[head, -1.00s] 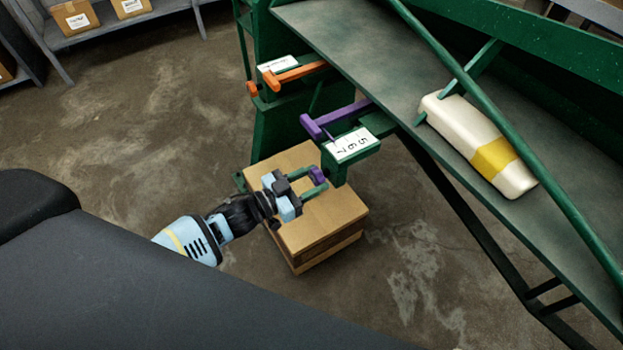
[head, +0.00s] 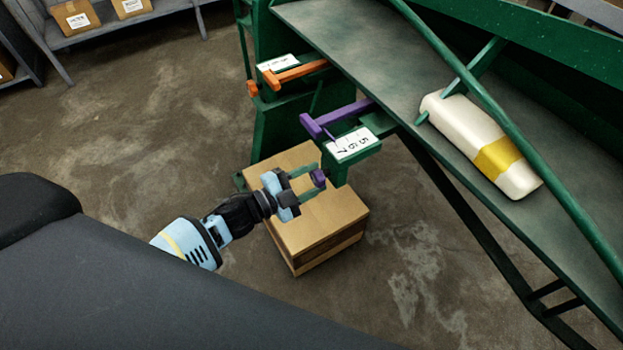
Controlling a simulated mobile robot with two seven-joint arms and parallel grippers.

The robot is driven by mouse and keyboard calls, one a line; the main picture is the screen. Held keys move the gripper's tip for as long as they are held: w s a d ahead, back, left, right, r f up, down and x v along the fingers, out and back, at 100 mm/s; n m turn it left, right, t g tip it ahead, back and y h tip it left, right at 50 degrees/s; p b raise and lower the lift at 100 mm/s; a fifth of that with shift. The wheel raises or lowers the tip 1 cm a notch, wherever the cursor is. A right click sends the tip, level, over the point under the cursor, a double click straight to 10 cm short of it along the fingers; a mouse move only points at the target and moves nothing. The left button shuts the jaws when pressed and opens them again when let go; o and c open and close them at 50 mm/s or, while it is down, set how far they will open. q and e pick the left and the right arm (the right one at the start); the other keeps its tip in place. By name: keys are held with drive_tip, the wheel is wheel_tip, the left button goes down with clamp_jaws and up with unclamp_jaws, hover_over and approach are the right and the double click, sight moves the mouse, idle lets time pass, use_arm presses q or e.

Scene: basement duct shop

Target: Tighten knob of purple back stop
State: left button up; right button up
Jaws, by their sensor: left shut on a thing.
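The purple back stop (head: 337,118) is a bar running out from the green machine, with a crosspiece at its front end. Beside it sits a white scale plate (head: 352,143) with numbers on a green bracket. A small purple knob (head: 319,179) shows below the bracket. My left gripper (head: 316,179) comes in from the left and is shut on the purple knob, with its fingers on either side of it. My right gripper is not in view.
An orange back stop (head: 297,73) with its own scale lies further back. A white and yellow bottle-like object (head: 482,150) lies on the green bed. Shelving (head: 120,22) stands at the upper left.

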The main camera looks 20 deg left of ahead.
use_arm(q)
drive_tip(key=m+b, duration=0.1)
drive_tip(key=m, duration=0.5)
drive_tip(key=shift+f+m, duration=0.1)
drive_tip(key=shift+m, duration=0.2)
drive_tip(key=m+b, duration=0.1)
drive_tip(key=m, duration=0.2)
drive_tip(key=shift+m+b, duration=0.7)
drive_tip(key=shift+m, duration=1.4)
drive_tip(key=o, duration=1)
drive_tip(key=shift+r, duration=0.2)
drive_tip(key=shift+c, duration=0.2)
drive_tip(key=shift+a, duration=0.1)
